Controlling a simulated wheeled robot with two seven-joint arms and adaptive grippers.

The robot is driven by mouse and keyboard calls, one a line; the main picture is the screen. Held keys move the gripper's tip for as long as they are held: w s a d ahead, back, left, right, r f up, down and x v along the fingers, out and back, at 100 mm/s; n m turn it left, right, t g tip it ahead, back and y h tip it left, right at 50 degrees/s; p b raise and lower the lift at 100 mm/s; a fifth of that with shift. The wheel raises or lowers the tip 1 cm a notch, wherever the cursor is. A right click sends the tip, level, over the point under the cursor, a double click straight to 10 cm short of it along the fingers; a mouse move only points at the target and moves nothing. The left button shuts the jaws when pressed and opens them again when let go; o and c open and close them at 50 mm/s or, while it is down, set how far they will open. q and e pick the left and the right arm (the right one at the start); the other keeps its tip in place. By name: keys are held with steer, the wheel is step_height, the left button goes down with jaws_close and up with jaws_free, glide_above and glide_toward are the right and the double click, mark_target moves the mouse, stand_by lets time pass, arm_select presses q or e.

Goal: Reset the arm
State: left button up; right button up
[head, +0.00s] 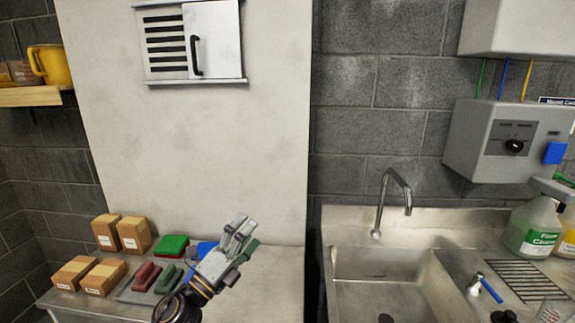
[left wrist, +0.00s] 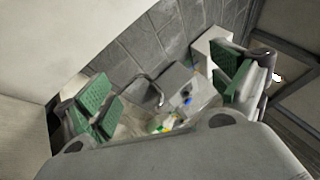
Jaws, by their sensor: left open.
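My left gripper (head: 240,236) is raised in front of the metal counter, its fingers pointing up and to the right. In the left wrist view its green-padded fingers (left wrist: 165,97) stand wide apart with nothing between them. It is left of the sink and appears empty. Part of a blue pad (head: 206,248) shows behind the gripper, and the gripper hides the rest. My right gripper is in neither view.
Several brown boxes (head: 134,234), a green-topped pad (head: 173,246) and red and green pads (head: 146,276) on a grey tray are on the counter at left. A sink (head: 385,262) with a faucet (head: 395,186) is at right. A green-labelled bottle (head: 534,228) stands beyond it.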

arm_select(q)
steer(key=s+a+f+n+g+y, duration=0.2)
steer(key=s+a+f+n+y, duration=0.1)
steer(key=a+f+n+y, duration=0.6)
steer(key=s+a+f+n+g+y, duration=0.25)
steer(key=a+f+n+y, duration=0.3)
steer(key=f+n, duration=0.65)
steer(key=s+d+f+n+g+h, duration=0.1)
steer(key=s+f+n+g, duration=0.2)
steer(key=s+f+g, duration=0.5)
steer(key=s+d+f+n+g, duration=0.1)
steer(key=s+f+n+g, duration=0.2)
steer(key=s, duration=0.9)
step_height(320, 180, down, 33)
steer(key=s, duration=0.2)
steer(key=s+a+f, duration=0.2)
steer(key=s+f, duration=0.8)
steer(key=s, duration=0.1)
steer(key=s+a+f+g, duration=0.1)
steer(key=s+a+f, duration=0.1)
steer(key=s+f, duration=0.8)
steer(key=shift+s+a+f, duration=0.15)
steer(key=shift+s+f, duration=0.15)
steer(key=shift+s, duration=0.35)
steer(key=shift+g, duration=0.25)
